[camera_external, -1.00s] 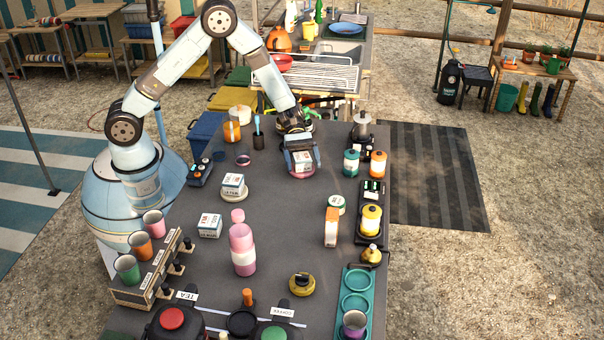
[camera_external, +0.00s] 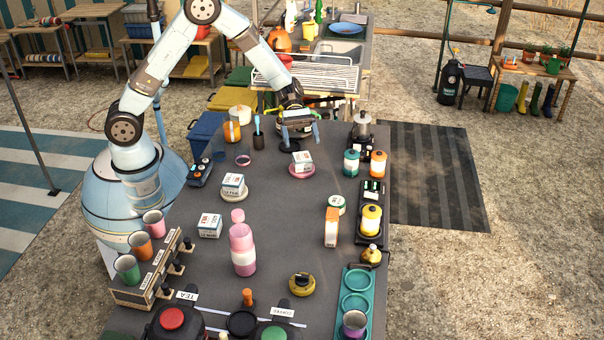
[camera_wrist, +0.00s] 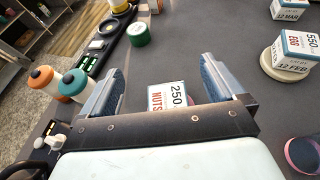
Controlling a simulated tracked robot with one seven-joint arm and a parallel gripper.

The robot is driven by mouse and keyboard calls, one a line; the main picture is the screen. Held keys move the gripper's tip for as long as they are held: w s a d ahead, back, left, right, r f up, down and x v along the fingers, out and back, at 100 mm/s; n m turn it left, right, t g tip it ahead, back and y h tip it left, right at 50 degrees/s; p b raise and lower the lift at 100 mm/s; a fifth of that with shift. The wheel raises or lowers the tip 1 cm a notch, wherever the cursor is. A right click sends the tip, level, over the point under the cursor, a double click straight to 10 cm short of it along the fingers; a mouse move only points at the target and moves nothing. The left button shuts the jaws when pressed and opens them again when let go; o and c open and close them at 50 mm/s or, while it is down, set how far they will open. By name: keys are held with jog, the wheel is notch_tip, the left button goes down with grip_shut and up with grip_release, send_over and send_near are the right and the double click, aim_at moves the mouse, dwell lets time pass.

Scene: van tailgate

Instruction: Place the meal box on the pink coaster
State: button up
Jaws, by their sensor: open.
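A small white box with a printed label (camera_external: 303,160) sits on the pink coaster (camera_external: 301,175). In the wrist view this box (camera_wrist: 167,97) reads "250" and "NUTS", and lies between and below my fingers; the coaster is mostly hidden there. My gripper (camera_external: 300,135) is open and empty, raised above and slightly behind the box, apart from it. Its two fingers are spread wide in the wrist view (camera_wrist: 161,76). Two similar boxes stand nearby: one (camera_external: 232,182) on a cream coaster (camera_external: 234,196), one (camera_external: 210,226) on the bare table.
A pink bottle (camera_external: 242,250) stands mid-table. A teal canister (camera_external: 351,163) and an orange canister (camera_external: 378,164) stand right of the coaster. A white-and-orange carton (camera_external: 332,227) is nearer the front. Bare table lies between the bottle and the pink coaster.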

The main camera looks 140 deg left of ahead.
jog(key=w+d+r+m+g+h, duration=0.1)
jog(key=d+r+m+g, duration=0.45)
jog(key=d, duration=0.95)
jog(key=w+d+r+m+g, duration=0.1)
jog(key=d+r+m+g, duration=0.1)
jog(key=d+r+m, duration=1.05)
jog(key=s+d+r+m+y, duration=0.2)
jog(key=s+d+m, duration=0.4)
jog(key=s+d, duration=0.3)
jog(key=s+d+r+m+y, duration=0.2)
jog(key=s+d+m+y, duration=0.2)
jog(key=s+d+m, duration=0.3)
jog(key=s+d, duration=0.2)
jog(key=d, duration=0.3)
jog(key=shift+s+t, duration=0.25)
jog(key=shift+t, duration=0.1)
